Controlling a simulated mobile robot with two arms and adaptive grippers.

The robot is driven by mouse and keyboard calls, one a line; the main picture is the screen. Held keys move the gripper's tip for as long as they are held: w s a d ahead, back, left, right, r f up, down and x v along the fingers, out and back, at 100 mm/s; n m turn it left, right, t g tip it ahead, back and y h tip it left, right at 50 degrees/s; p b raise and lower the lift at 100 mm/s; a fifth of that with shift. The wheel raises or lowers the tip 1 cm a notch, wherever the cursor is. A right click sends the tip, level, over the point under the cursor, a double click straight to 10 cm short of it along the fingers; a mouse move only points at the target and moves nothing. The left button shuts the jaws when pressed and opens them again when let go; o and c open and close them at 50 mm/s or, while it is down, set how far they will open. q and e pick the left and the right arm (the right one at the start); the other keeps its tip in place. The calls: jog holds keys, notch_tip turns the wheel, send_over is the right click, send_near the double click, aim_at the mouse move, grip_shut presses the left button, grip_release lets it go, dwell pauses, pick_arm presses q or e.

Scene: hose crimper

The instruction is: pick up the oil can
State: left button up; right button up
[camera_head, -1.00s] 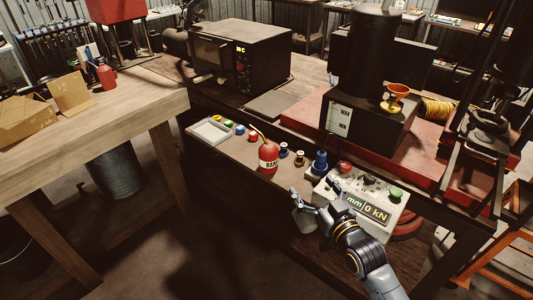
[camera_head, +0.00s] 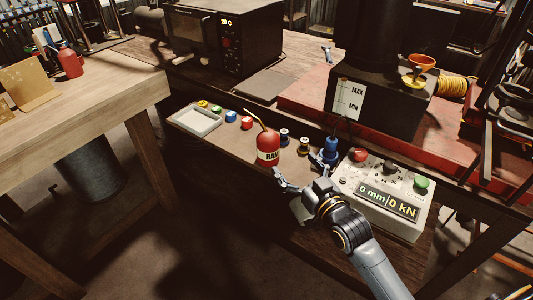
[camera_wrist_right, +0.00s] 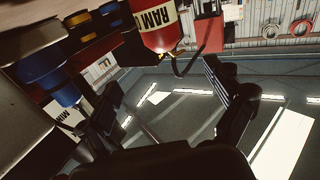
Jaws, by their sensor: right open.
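The oil can (camera_head: 268,150) is red with a thin yellowish spout and a pale label reading "RAM". It stands upright on the low wooden shelf in the head view. My left gripper is out of view.
A grey control box (camera_head: 385,197) with red, black and green knobs is close right of my gripper. A blue bottle (camera_head: 330,152) and small spools (camera_head: 304,146) stand behind. A white tray (camera_head: 194,120) and coloured caps lie left. Another red container (camera_head: 70,62) stands on the left table.

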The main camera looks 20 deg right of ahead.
aim_at(276, 148)
jog(key=w, duration=0.2)
jog(key=w+a+f, duration=0.1)
jog(key=w, duration=0.2)
jog(key=w+f, duration=0.1)
jog(key=w, duration=0.1)
jog(key=shift+w+a, duration=0.25)
jog(key=shift+w, duration=0.1)
jog(key=shift+w+a+p, duration=0.15)
jog(key=shift+w+a, duration=0.15)
jog(key=shift+w, duration=0.7)
jog(key=shift+w+a+p, duration=0.15)
jog(key=shift+w+a, duration=0.15)
jog(key=shift+w, duration=0.75)
jog(key=shift+w+a+p, duration=0.15)
jog(key=shift+w+a, duration=0.15)
jog(key=shift+w, duration=0.7)
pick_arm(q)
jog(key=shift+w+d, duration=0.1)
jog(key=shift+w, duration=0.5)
pick_arm(e)
jog(key=shift+c, duration=0.5)
jog(key=c, duration=1.4)
jog(key=shift+c, duration=1)
jog(key=shift+r, duration=0.1)
